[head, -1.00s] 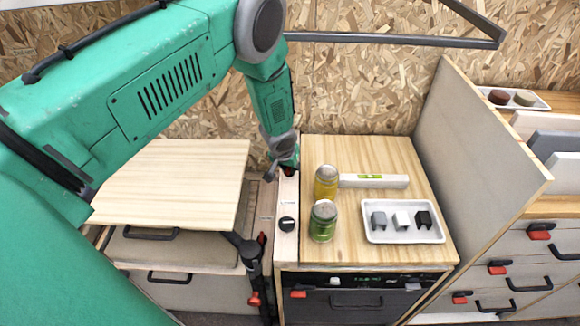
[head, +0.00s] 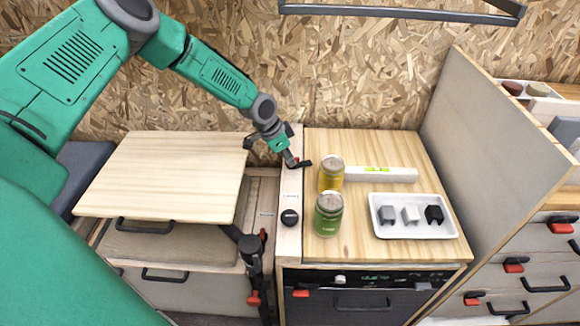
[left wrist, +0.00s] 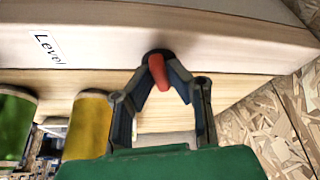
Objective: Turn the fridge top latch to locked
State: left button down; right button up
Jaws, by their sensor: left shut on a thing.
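A small red latch lever (left wrist: 158,72) on a dark round base sits on the pale wooden strip (left wrist: 200,40) in the left wrist view. My left gripper (left wrist: 164,72) is shut on it, with the dark fingertips on either side of the red part. In the head view my left gripper (head: 294,163) is at the far part of the same strip (head: 289,240), and its fingers mostly hide the lever. Whether the latch stands at locked cannot be told. My right gripper is not in view.
A black knob (head: 289,217) is nearer on the strip. A yellow can (head: 331,177), a green can (head: 328,217), a spirit level (head: 385,174) and a white tray (head: 400,233) stand on the right counter. A raised wooden board (head: 165,172) is at left.

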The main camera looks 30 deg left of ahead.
pick_arm(q)
jog(key=m+b, duration=0.1)
jog(key=f+m+g+b, duration=0.1)
jog(key=b, duration=0.1)
jog(key=shift+s+a+m+h, duration=0.15)
jog(key=shift+a+m+h, duration=0.05)
jog(key=shift+m+h, duration=0.2)
jog(key=shift+r+m+b, duration=0.1)
jog(key=shift+m+b, duration=0.4)
jog(key=shift+m, duration=0.2)
jog(key=c, duration=1.6)
grip_release()
jog(key=shift+o, duration=0.2)
jog(key=shift+a, duration=0.1)
